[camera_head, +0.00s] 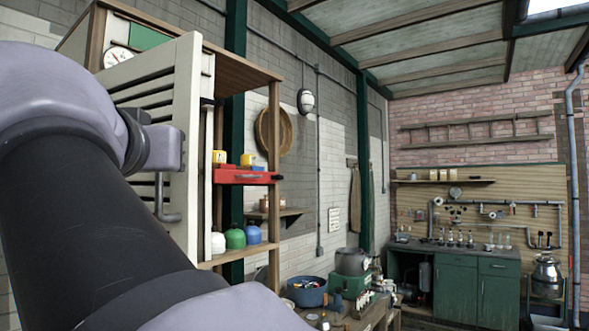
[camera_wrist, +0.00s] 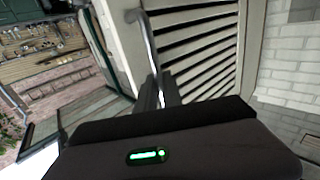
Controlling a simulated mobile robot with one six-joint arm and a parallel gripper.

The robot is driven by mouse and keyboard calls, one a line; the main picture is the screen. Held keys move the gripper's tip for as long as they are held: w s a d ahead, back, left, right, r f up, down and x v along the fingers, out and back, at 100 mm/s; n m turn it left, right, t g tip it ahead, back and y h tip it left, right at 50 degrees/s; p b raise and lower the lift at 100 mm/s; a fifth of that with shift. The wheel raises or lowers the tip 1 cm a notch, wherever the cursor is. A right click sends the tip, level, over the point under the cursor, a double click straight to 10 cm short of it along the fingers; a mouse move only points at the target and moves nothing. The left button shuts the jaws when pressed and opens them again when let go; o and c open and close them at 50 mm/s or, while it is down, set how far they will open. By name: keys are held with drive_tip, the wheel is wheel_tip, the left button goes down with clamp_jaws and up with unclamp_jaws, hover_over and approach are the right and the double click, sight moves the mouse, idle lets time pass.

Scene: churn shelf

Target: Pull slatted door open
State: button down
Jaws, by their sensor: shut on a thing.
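The slatted door (camera_head: 187,90) has a pale frame and dark gaps between its slats. It stands at an angle at the left of the head view, and the shelf's inside shows to its right. In the wrist view the door (camera_wrist: 205,45) fills the upper middle. Its grey bar handle (camera_wrist: 147,38) runs down to my gripper (camera_wrist: 160,92), which is shut on it. In the head view the lower end of the handle (camera_head: 172,216) shows below my wrist. My arm hides the door's left part and the fingertips there.
A workbench with a blue tub (camera_head: 307,293) stands at lower middle. Green cabinets (camera_head: 456,284) line the back wall.

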drive_tip(key=shift+s+a+m+h, duration=0.5)
drive_tip(key=shift+s+a+h, duration=0.35)
drive_tip(key=shift+s, duration=0.35)
drive_tip(key=shift+f, duration=0.1)
drive_tip(key=c, duration=1.8)
unclamp_jaws()
drive_tip(key=shift+a, duration=0.1)
drive_tip(key=shift+o, duration=0.2)
drive_tip(key=shift+w, duration=0.1)
